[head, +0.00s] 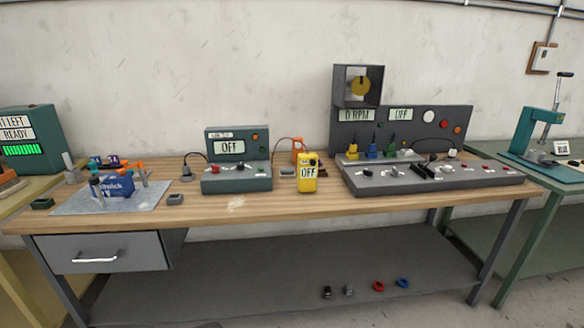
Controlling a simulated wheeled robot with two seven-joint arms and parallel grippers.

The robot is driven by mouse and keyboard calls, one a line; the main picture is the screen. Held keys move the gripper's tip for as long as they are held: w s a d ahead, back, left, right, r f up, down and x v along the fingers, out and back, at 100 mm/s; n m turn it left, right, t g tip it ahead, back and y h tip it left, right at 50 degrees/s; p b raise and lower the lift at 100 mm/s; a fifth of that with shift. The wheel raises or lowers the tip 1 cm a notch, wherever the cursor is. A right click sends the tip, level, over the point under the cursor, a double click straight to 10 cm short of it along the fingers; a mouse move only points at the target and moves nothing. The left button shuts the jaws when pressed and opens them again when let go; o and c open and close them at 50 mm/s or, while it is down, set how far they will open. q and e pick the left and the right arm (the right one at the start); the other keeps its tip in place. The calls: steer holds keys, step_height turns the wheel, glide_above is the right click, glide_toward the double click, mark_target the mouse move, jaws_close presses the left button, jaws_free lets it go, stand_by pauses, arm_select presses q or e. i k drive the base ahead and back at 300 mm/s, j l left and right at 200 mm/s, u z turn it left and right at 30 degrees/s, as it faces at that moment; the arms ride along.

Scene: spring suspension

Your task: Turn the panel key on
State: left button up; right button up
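A dark grey panel (463,113) stands upright at the right of the wooden bench. Its displays read "0 RPM" (357,115) and "OFF" (401,114). A large white round part (428,117), a red one (444,125) and an orange one (457,130) are on its right half. The key is too small to pick out among these controls. Neither of my grippers is in view.
A smaller green-grey unit (237,184) reading "OFF" and a yellow meter (307,185) reading "OFF" stand left of the console. A grey mat (150,200) with a blue part (114,186) lies further left. The wooden bench's front strip (290,204) is mostly clear.

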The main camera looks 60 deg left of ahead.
mark_target(367, 174)
steer(key=u, duration=1.25)
steer(key=i+l+u, duration=0.1)
steer(key=i+l, duration=0.25)
steer(key=i, duration=0.2)
steer(key=i+l+u, duration=0.15)
steer(key=i+l, duration=0.25)
steer(key=i, duration=0.1)
